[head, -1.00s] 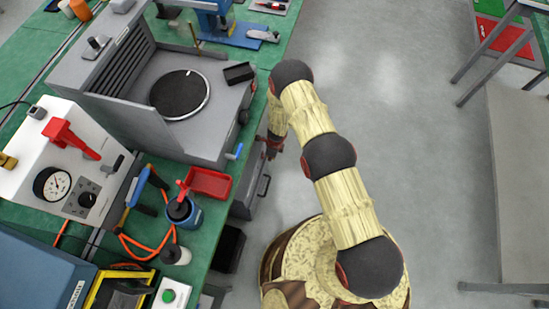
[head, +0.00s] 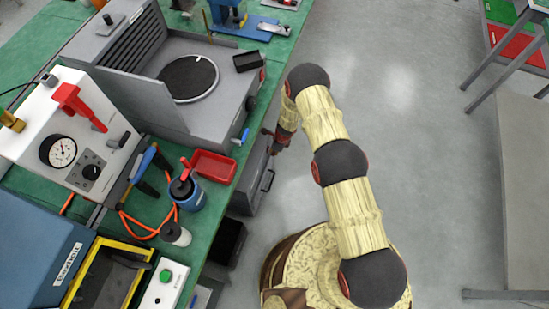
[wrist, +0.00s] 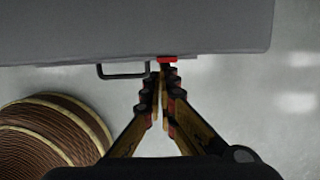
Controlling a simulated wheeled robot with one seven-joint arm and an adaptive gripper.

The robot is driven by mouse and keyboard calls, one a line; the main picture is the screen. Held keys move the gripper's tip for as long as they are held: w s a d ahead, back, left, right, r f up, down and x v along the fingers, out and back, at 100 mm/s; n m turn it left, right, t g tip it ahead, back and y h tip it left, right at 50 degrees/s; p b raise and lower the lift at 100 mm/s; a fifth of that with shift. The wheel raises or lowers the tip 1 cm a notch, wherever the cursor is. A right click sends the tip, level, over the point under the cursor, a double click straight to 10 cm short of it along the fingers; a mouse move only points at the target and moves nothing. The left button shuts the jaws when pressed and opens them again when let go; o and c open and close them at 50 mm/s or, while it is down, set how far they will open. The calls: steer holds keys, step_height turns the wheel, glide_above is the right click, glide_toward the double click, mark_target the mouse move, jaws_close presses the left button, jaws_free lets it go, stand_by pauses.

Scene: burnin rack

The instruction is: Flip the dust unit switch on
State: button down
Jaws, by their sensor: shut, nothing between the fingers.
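A grey box with a dark bar handle, apparently the dust unit (head: 252,182), stands low beside the green bench in the head view. Its grey face fills the top of the wrist view (wrist: 120,30). A small red part, which looks like its switch (wrist: 167,59), sticks out at the lower edge of that face, just right of the handle. I cannot tell the switch's position. My gripper (wrist: 162,85) is shut and empty, its fingertips right at the red part; I cannot tell whether they touch. In the head view my gripper (head: 279,138) is small and partly hidden by my arm.
The handle (wrist: 122,70) juts out just left of my fingers. The bench above holds a grey machine with a round dark plate (head: 188,78), a red tray (head: 213,166) and a blue bottle (head: 187,194).

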steer(key=shift+w+a+r+p, duration=0.15)
steer(key=shift+r+p, duration=0.1)
steer(key=shift+r, duration=0.2)
steer(key=shift+w+r+p, duration=0.1)
steer(key=shift+r+p, duration=0.15)
steer(key=shift+r, duration=0.15)
